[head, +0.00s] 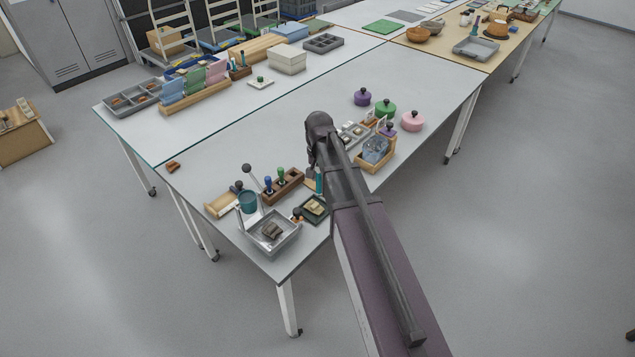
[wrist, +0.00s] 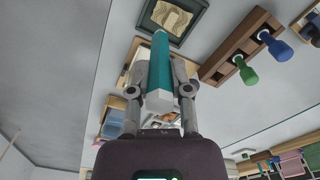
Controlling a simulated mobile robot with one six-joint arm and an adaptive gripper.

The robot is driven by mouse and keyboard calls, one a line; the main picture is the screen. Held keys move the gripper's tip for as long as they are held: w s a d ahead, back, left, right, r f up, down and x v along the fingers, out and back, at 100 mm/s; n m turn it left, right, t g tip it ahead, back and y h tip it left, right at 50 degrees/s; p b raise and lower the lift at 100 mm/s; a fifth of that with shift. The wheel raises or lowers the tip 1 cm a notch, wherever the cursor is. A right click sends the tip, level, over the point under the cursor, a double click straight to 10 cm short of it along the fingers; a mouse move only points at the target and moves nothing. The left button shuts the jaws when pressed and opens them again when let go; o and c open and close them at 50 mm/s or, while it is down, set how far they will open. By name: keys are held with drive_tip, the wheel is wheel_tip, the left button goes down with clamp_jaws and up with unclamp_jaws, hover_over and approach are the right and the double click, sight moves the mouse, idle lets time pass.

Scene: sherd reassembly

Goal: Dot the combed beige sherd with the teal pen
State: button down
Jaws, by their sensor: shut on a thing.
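My gripper (wrist: 160,76) is shut on the teal pen (wrist: 160,60), whose body lies between the two fingers in the wrist view. A teal bit of the pen (head: 319,182) shows beside my arm in the head view, where the fingers are mostly hidden by the arm. The combed beige sherd (wrist: 171,17) lies in a dark green tray (wrist: 146,23), beyond the pen's far end in the wrist view. The sherd (head: 315,207) also shows near the table's front edge in the head view. The pen appears apart from the sherd; its height above it is unclear.
A wooden stand (head: 283,187) with blue and green stamp-like handles is close left of the tray. A grey metal tray (head: 271,232) with a dark piece and a teal cup (head: 247,201) stand further left. A wooden box (head: 374,156) with a glass jar is right of my arm.

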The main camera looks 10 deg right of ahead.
sight(319, 191)
drive_tip(key=shift+f, duration=0.2)
idle(0.4)
wheel_tip(319, 191, down, 6)
drive_tip(key=b, duration=0.6)
drive_tip(key=shift+r, duration=0.2)
drive_tip(key=shift+f+b, duration=0.75)
idle(2.9)
drive_tip(key=shift+r, duration=0.1)
drive_tip(key=shift+r+p, duration=3.4)
drive_tip(key=shift+p, duration=0.15)
